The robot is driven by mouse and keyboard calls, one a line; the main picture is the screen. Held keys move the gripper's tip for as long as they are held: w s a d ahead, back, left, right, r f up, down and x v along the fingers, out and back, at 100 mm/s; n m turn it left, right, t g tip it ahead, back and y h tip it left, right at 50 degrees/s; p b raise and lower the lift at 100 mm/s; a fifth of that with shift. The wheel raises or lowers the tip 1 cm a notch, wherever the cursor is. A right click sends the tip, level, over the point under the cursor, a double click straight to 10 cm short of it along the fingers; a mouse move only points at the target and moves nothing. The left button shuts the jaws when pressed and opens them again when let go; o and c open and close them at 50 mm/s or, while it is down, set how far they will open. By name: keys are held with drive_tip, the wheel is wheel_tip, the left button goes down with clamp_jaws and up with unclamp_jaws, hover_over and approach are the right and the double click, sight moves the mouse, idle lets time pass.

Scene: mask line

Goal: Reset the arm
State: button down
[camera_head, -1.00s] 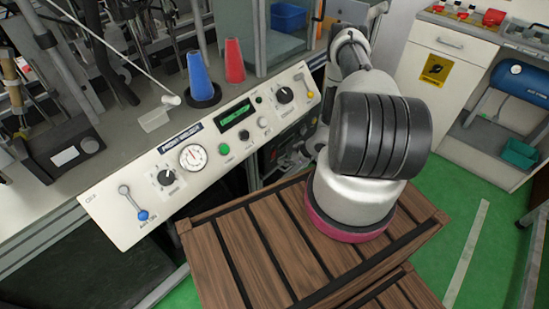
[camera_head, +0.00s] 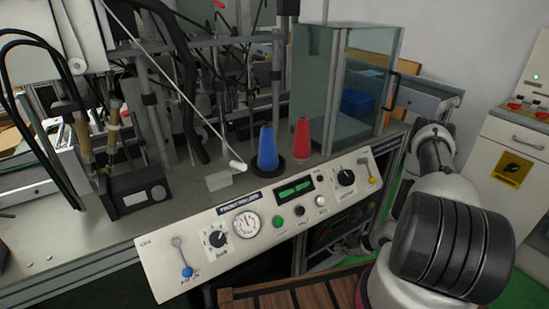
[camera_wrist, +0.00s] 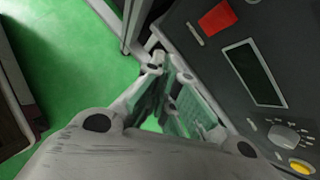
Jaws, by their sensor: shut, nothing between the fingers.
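My arm (camera_head: 440,230) stands at the right of the head view, with a thick dark ribbed joint turned toward the camera. Its end is largely hidden behind the arm in that view. In the wrist view, my gripper (camera_wrist: 167,78) has its fingers together, with nothing between them. It is over the green floor (camera_wrist: 70,50), beside a dark panel (camera_wrist: 205,65) at the right.
The white control panel (camera_head: 265,222) fronts the bench, close to my arm. A blue cone (camera_head: 267,148) and a red cone (camera_head: 301,138) stand behind it. A glass case (camera_head: 330,85) stands farther back. A white cabinet (camera_head: 515,135) is at right. The wrist view's dark panel carries a knob (camera_wrist: 284,135).

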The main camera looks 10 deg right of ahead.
drive_tip(key=s+a+r+n+g+y, duration=0.25)
drive_tip(key=s+a+r+y, duration=0.2)
drive_tip(key=s+r, duration=0.3)
drive_tip(key=s+d+r+n+g+h, duration=0.15)
drive_tip(key=r+n, duration=0.35)
drive_tip(key=r, duration=0.7)
drive_tip(key=s+r+n+g+h, duration=0.1)
drive_tip(key=s+r+n+g, duration=0.25)
drive_tip(key=r, duration=0.85)
drive_tip(key=s+r+n+g+h, duration=0.15)
drive_tip(key=r+n, duration=0.45)
drive_tip(key=r, duration=0.6)
drive_tip(key=s+a+r+n+t+h, duration=0.2)
drive_tip(key=s+r+n+t, duration=0.1)
drive_tip(key=r, duration=0.8)
drive_tip(key=s+a+r+n+t+h, duration=0.1)
drive_tip(key=s+r+n+t+h, duration=0.2)
drive_tip(key=r, duration=0.9)
drive_tip(key=shift+s+a+r+n+t+h, duration=0.25)
drive_tip(key=shift+s+a+n+t+h, duration=0.15)
drive_tip(key=shift+s+n+t, duration=0.5)
drive_tip(key=shift+s+d, duration=0.1)
